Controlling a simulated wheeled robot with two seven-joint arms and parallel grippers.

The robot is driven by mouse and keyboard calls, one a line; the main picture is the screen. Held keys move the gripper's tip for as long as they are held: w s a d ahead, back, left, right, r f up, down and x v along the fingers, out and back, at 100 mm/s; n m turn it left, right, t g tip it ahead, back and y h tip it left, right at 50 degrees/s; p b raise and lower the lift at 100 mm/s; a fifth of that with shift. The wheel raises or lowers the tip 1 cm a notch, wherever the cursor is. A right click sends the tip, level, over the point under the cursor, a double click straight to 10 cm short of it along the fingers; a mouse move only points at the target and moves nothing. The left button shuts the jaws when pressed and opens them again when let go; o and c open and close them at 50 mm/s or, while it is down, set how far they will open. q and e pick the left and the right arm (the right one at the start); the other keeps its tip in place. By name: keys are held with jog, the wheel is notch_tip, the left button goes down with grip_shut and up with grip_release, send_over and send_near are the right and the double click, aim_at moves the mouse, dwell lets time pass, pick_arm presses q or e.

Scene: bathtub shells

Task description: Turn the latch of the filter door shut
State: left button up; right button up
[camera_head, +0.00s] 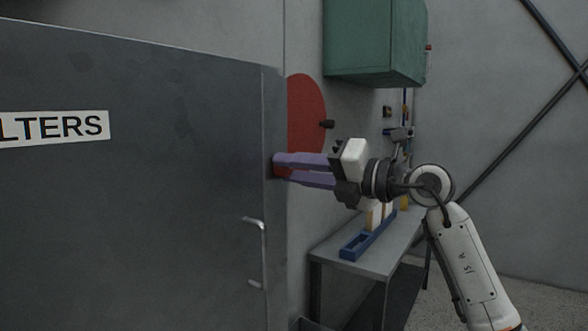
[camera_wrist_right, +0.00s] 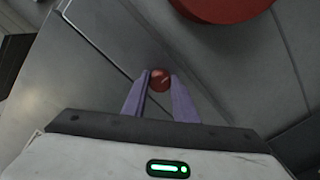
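The filter door is the large dark grey metal panel (camera_head: 150,200) at the left of the head view, with a partly visible label (camera_head: 60,126) reading "LTERS". My right gripper (camera_head: 276,167) has its purple fingers at the panel's right edge. In the right wrist view a round red knob (camera_wrist_right: 160,80) sits between the tips of my right gripper (camera_wrist_right: 160,84) and fills the gap between them. I take the knob for the end of the latch. My left gripper is out of view.
A red disc (camera_head: 306,115) is on the wall behind the fingers. A green box (camera_head: 373,40) hangs above, and a grey bench (camera_head: 380,262) with a blue tray (camera_head: 352,250) stands below my right arm.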

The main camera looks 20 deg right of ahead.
jog(key=c, duration=0.5)
jog(key=shift+o, duration=0.2)
jog(key=n, duration=0.3)
jog(key=shift+n, duration=0.3)
pick_arm(q)
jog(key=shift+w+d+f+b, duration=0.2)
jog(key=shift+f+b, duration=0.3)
jog(key=shift+b, duration=0.35)
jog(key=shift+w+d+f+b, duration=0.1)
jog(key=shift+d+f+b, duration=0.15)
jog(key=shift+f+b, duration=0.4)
pick_arm(e)
jog(key=shift+n, duration=7.1)
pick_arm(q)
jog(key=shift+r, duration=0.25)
